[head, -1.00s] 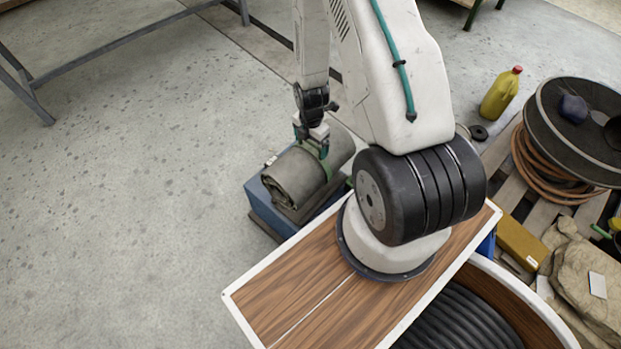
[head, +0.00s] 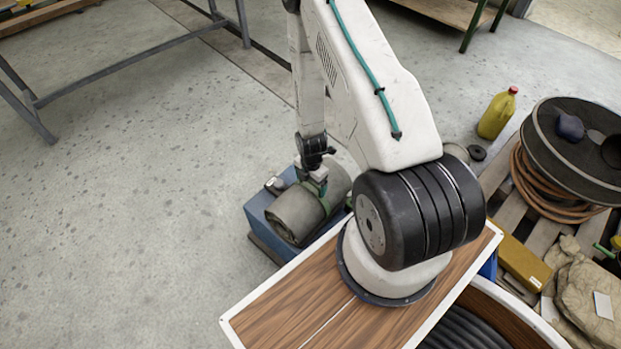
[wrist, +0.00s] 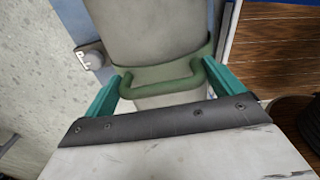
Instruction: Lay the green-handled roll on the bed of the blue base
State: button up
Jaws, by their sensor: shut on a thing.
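The grey-green roll (head: 295,215) lies level over the blue base (head: 258,222) in the head view, low against its bed. The roll hides most of the bed, so I cannot tell whether it fully rests there. My gripper (head: 318,181) is above the roll, shut on its green handle. In the wrist view, the teal fingers of my gripper (wrist: 160,86) stand at both ends of the green handle (wrist: 158,76). The roll (wrist: 150,30) fills the upper middle there, with a strip of the blue base (wrist: 76,18) to its left.
A small grey knob (head: 275,185) sits on the base's far left corner. My wood-topped deck is close in front of the base. The floor (head: 130,200) to the left is clear. A yellow bottle (head: 497,114) and a cable reel (head: 580,145) stand at right.

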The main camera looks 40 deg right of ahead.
jog(key=shift+f, duration=0.1)
dwell(0.3)
jog(key=o, duration=1.1)
jog(key=shift+f, duration=0.1)
jog(key=shift+c, duration=0.2)
jog(key=a+r+m, duration=0.4)
jog(key=r, duration=1.6)
jog(key=a+r+m, duration=0.3)
jog(key=r+m, duration=0.2)
jog(key=r, duration=1.5)
jog(key=s+a+r+m, duration=0.4)
jog(key=s+r+m, duration=0.1)
jog(key=s+r, duration=0.4)
jog(key=s+a+r+m+t, duration=0.1)
jog(key=s+a+r+m, duration=0.2)
jog(key=s+r, duration=0.6)
jog(key=s+m, duration=0.1)
jog(key=m, duration=0.1)
jog(key=shift+s+a+m, duration=0.3)
jog(key=shift+a, duration=0.1)
